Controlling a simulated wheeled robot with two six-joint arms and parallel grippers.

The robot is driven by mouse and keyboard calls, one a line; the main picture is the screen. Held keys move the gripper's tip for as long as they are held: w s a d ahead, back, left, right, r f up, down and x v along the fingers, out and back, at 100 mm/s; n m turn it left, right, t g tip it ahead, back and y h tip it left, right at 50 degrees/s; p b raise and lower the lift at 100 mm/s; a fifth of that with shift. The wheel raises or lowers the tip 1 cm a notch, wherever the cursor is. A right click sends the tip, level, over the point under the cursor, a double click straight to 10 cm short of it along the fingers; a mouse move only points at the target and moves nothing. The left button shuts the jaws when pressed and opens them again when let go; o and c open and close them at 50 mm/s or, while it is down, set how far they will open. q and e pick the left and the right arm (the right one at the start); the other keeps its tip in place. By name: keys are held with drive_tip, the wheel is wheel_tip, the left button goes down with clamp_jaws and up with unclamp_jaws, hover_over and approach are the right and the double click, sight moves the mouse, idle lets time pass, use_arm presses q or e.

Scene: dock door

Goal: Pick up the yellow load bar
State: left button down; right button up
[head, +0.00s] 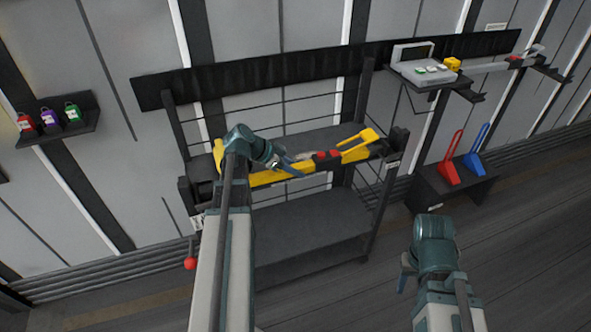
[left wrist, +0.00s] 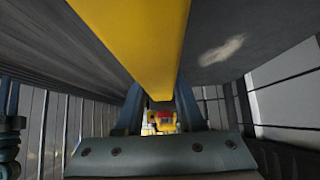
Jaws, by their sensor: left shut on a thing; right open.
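The yellow load bar (head: 262,180) lies along the front of the dark rack's upper shelf, with a red and black section and a yellow looped handle towards its right end. My left gripper (head: 287,167) is shut on the bar near its middle. In the left wrist view the yellow bar (left wrist: 140,40) runs between the two fingers of my left gripper (left wrist: 160,112). I cannot tell whether the bar rests on the rack or is slightly clear of it. My right gripper (head: 405,272) is open and empty, low in front of the rack.
The rack's lower shelf (head: 310,240) is bare. A low dark stand (head: 450,190) at right holds a red chock (head: 450,168) and a blue chock (head: 474,160). A wall shelf (head: 440,82) holds a grey case. Colored padlocks (head: 49,118) sit at far left. The floor at right is clear.

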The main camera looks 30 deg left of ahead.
sight(295, 166)
use_arm(q)
drive_tip(key=shift+r, duration=0.15)
idle(0.3)
wheel_tip(295, 166, up, 18)
drive_tip(key=p, duration=1.8)
